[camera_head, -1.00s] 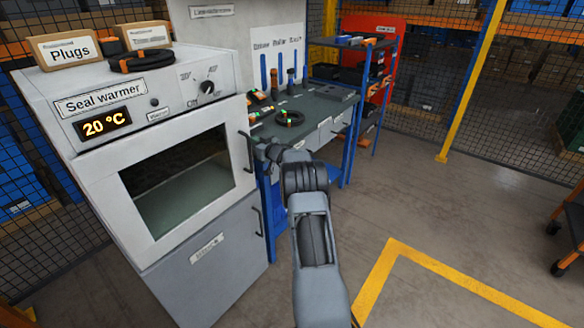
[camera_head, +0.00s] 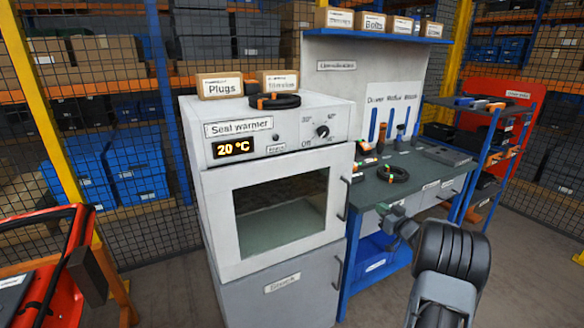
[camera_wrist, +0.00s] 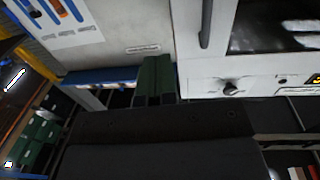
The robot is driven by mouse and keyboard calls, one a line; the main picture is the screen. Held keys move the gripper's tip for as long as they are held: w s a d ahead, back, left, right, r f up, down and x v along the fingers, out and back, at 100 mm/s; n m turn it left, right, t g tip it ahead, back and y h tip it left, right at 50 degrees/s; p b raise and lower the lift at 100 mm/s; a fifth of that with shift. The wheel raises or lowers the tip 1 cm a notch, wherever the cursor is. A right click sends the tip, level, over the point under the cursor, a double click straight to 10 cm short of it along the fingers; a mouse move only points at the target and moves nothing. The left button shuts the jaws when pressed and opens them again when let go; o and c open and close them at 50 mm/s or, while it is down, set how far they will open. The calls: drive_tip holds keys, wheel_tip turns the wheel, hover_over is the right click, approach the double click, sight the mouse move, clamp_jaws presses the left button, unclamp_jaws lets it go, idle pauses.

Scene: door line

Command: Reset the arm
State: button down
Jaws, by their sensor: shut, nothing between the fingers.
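My arm reaches up from the lower right in the head view, with my gripper (camera_head: 384,209) small and partly hidden at its far end. It appears in front of the workbench, right of the seal warmer (camera_head: 222,185). In the wrist view, two dark green fingers (camera_wrist: 154,78) stand side by side, closed together with nothing between them. The seal warmer (camera_wrist: 205,75) fills the upper right there, turned in the picture, with its knob, handle and dark window. Its door looks closed, and its display (camera_head: 234,148) reads 20 °C.
The workbench (camera_head: 425,172) holds a black coil and small tools. A blue shelf rack (camera_head: 487,160) stands to its right. Boxes labelled Plugs (camera_head: 224,88) and another sit on the warmer. A red cart (camera_head: 50,275) is at the left edge. Mesh fencing (camera_head: 100,90) lies behind.

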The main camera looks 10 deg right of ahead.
drive_tip(key=s+d+f+m+g+h, duration=0.3)
drive_tip(key=d+f+g+h, duration=0.15)
drive_tip(key=f+h, duration=0.2)
drive_tip(key=s+a+f+m+g+h, duration=0.1)
drive_tip(key=s+a+f+m+g, duration=0.1)
drive_tip(key=s+g, duration=0.35)
drive_tip(key=s+a+r+n+g+y+p, duration=0.1)
drive_tip(key=s+a+r, duration=0.3)
drive_tip(key=s+a, duration=0.3)
drive_tip(key=s+a+r+n+g+y+p, duration=0.1)
drive_tip(key=s+a+r, duration=0.4)
drive_tip(key=a, duration=1)
drive_tip(key=s+a+r+n+g+y+p, duration=0.1)
drive_tip(key=s+a+r+g+y+p, duration=0.1)
drive_tip(key=s+a+r, duration=0.3)
drive_tip(key=s+a+y, duration=0.1)
drive_tip(key=s+a, duration=0.3)
drive_tip(key=a, duration=0.3)
drive_tip(key=shift+s+n, duration=0.3)
drive_tip(key=shift+s, duration=0.1)
